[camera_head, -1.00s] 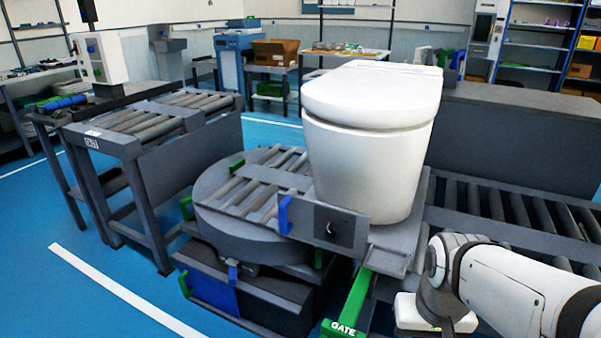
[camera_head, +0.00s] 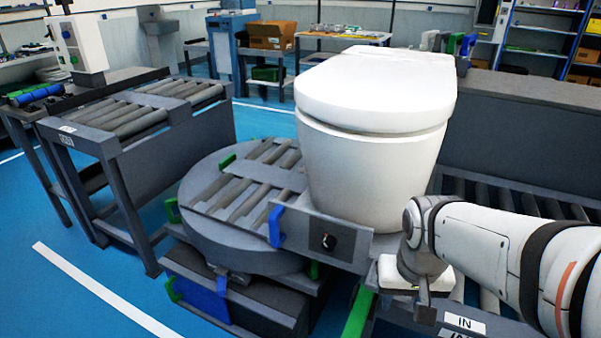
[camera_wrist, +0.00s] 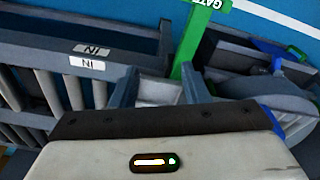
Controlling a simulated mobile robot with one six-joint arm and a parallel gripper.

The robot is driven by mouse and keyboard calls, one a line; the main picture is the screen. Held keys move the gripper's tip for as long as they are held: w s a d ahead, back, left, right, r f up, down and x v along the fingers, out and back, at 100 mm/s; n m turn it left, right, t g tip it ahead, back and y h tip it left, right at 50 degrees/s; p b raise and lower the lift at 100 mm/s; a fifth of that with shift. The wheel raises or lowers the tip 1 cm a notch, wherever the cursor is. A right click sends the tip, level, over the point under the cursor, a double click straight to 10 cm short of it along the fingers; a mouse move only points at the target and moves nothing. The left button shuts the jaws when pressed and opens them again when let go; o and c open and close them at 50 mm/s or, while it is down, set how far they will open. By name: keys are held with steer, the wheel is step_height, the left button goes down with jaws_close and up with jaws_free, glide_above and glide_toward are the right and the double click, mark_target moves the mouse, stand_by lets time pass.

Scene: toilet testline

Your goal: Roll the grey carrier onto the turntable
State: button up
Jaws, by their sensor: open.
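The grey carrier (camera_head: 322,241) bears a white toilet (camera_head: 372,155). Its upright front plate has a dark knob, and a blue tab stands at the plate's left end. The carrier's left end meets the rollers of the round grey turntable (camera_head: 205,232); the toilet hides most of its base, so I cannot tell how far it overlaps. My gripper (camera_head: 423,308) is right of and in front of the plate, pointing down, apart from it.
A roller conveyor with IN labels (camera_head: 465,323) lies under my arm. A green gate bar (camera_head: 358,314) runs low before the carrier; it shows in the wrist view (camera_wrist: 198,42). Another roller table (camera_head: 135,115) stands left of the turntable. Blue floor at front left is clear.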

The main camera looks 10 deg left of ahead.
steer(key=w+a+r+t+p, duration=0.1)
steer(key=w+a+r+p, duration=0.1)
steer(key=w+a, duration=0.8)
steer(key=m+t+p, duration=0.1)
steer(key=t+p, duration=0.1)
glide_above(272, 222)
steer(key=s, duration=0.2)
step_height(272, 222, down, 4)
steer(key=b+x, duration=0.1)
steer(key=x, duration=0.5)
steer(key=shift+f, duration=0.1)
steer(key=shift+w+d+f, duration=0.1)
steer(key=shift+w+f, duration=0.2)
steer(key=shift+f, duration=0.3)
steer(key=shift+c, duration=0.4)
jaws_close()
